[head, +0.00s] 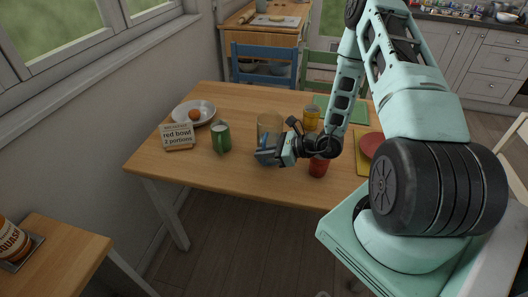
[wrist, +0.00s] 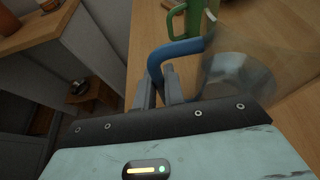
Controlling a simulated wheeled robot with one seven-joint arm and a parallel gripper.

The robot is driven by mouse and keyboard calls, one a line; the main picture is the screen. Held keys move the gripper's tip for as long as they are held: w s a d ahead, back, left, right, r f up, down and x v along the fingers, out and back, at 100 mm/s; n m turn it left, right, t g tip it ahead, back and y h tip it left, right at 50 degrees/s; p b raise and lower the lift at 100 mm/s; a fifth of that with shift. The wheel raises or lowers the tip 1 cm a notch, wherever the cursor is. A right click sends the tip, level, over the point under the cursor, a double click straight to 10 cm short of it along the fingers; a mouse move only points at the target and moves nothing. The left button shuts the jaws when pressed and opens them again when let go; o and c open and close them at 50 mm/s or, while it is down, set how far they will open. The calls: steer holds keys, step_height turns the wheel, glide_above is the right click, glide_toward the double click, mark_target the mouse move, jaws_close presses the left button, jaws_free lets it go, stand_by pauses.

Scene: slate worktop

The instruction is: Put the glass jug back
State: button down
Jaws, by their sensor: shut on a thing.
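The glass jug (head: 270,126) is clear, with a blue handle, and is at the middle of the wooden table (head: 235,93) in the head view. In the wrist view its clear body (wrist: 240,75) is to the right of the fingers. My gripper (head: 265,156) is at the near side of the jug. In the wrist view the two fingers (wrist: 158,85) are shut on the blue handle (wrist: 180,50). My gripper partly hides the jug's lower part in the head view, so I cannot tell whether its base touches the table.
A green mug (head: 221,138) stands left of the jug, near a sign (head: 178,136) reading "red bowl 2 portions" and a plate (head: 205,108) with a brown egg-like thing. A yellow can (head: 311,118) and red cup (head: 318,167) are at right. A side table (head: 65,262) is front left.

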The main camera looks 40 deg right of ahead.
steer(key=shift+f, duration=0.1)
steer(key=c, duration=1.5)
jaws_free()
